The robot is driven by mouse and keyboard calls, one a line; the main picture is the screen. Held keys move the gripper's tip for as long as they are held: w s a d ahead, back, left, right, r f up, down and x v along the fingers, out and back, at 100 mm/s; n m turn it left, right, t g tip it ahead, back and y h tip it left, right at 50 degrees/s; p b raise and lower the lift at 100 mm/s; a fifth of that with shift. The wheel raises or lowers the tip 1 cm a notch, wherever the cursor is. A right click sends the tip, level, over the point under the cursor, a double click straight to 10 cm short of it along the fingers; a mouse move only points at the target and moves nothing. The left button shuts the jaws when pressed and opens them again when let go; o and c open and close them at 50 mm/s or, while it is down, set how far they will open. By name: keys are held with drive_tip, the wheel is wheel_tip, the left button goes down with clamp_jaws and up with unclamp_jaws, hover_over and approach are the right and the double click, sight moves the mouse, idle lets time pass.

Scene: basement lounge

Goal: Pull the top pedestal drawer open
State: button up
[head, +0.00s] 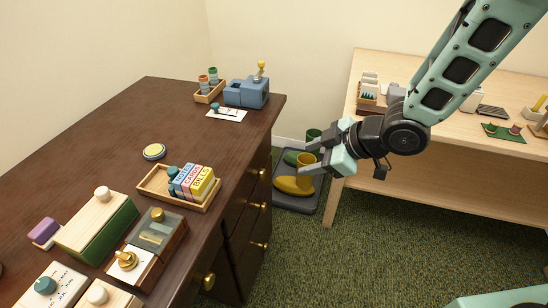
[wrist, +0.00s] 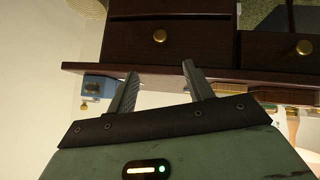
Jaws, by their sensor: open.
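The dark wooden desk (head: 100,120) has a pedestal of stacked drawers on its right side, with round brass knobs. The top pedestal drawer (head: 256,187) looks closed, its knob (head: 262,173) just below the desktop edge. In the wrist view, which is upside down, the top drawer's front (wrist: 205,33) and its knob (wrist: 160,36) lie beyond my fingertips. My gripper (head: 303,158) is open and empty, in the air to the right of the pedestal. Its two fingers (wrist: 160,69) point toward the drawer front, with the knob between their lines and not touched.
Lower drawer knobs (head: 264,207) stick out below. A wider drawer's knob (wrist: 303,47) is beside the pedestal drawer. A light wooden table (head: 440,165) is at right. Green carpet (head: 350,265) is clear in front.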

sight(264, 174)
drive_tip(key=b+x, duration=0.3)
drive_tip(key=x, duration=1.4)
clamp_jaws()
